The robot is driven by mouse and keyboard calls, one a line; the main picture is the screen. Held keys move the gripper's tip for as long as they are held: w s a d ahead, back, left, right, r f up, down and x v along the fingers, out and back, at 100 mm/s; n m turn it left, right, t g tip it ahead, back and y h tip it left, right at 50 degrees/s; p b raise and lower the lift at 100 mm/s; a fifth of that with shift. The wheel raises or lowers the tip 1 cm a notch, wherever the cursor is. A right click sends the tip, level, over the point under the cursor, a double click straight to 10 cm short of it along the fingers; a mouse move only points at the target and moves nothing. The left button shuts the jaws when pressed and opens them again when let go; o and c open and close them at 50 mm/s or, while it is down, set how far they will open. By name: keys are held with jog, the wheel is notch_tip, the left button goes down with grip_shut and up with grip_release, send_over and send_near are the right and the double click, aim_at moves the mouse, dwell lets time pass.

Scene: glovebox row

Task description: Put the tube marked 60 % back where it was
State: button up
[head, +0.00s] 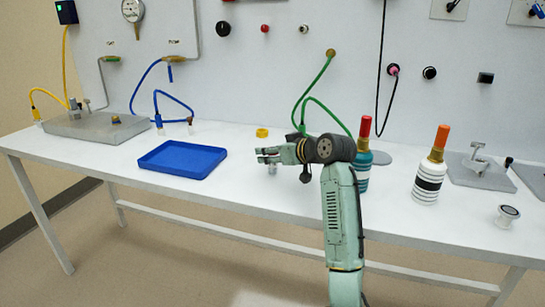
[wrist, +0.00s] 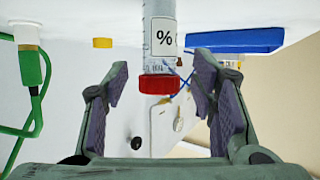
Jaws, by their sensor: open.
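A clear tube with a red cap (wrist: 159,84) and a white label bearing "%" (wrist: 164,37) is in the wrist view, which shows the table at the top. The number on the label cannot be read. My gripper (wrist: 162,72) is open, with one finger on each side of the capped end and a gap on both sides. In the head view my gripper (head: 261,155) is over the table, right of the blue tray; a small pale part of what may be the tube (head: 272,169) shows below it.
The blue tray (head: 153,172) looks empty. A yellow ring (head: 262,132) lies behind my gripper. A teal bottle (head: 362,165) and a white striped bottle (head: 428,180) stand to the right. A green hose (head: 318,77) hangs behind my arm.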

jog(key=shift+w+a+f, duration=0.1)
jog(key=shift+w+f, duration=0.05)
jog(key=shift+w, duration=0.05)
jog(key=shift+c, duration=0.3)
jog(key=c, duration=1.2)
jog(key=shift+o, duration=0.2)
